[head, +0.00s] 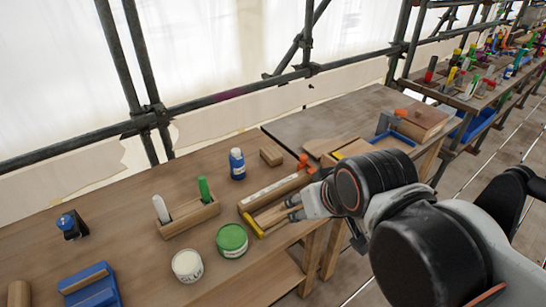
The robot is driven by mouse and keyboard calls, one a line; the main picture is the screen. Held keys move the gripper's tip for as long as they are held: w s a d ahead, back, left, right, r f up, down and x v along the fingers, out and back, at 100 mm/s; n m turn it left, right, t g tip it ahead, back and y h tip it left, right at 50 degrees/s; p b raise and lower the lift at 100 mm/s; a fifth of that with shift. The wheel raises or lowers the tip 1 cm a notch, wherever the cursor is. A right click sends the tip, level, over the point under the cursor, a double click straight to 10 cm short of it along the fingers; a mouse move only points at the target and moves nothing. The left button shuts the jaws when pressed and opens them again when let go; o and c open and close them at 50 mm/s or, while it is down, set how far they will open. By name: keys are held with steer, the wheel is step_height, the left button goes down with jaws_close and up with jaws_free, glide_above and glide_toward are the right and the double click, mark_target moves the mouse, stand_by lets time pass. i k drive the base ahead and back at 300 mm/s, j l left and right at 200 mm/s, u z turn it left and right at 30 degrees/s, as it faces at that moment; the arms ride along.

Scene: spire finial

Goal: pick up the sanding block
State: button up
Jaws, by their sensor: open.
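My arm hides part of the bench at the right.
A blue bottle (237,164), a wooden holder (189,218) with white and green handles, a green tin (232,240) and a white pot (187,265) stand left of the gripper. A yellow-ended wooden tray (252,226) lies beside it. Scaffold poles (110,131) run behind the bench.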

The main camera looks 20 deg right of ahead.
mark_target(272, 156)
steer(key=i+l+u, duration=0.1)
steer(key=i+u, duration=0.3)
steer(key=i+l+u, duration=0.2)
steer(key=u, duration=0.2)
steer(key=i+l+u, duration=0.4)
steer(key=j, duration=0.25)
steer(key=l, duration=0.2)
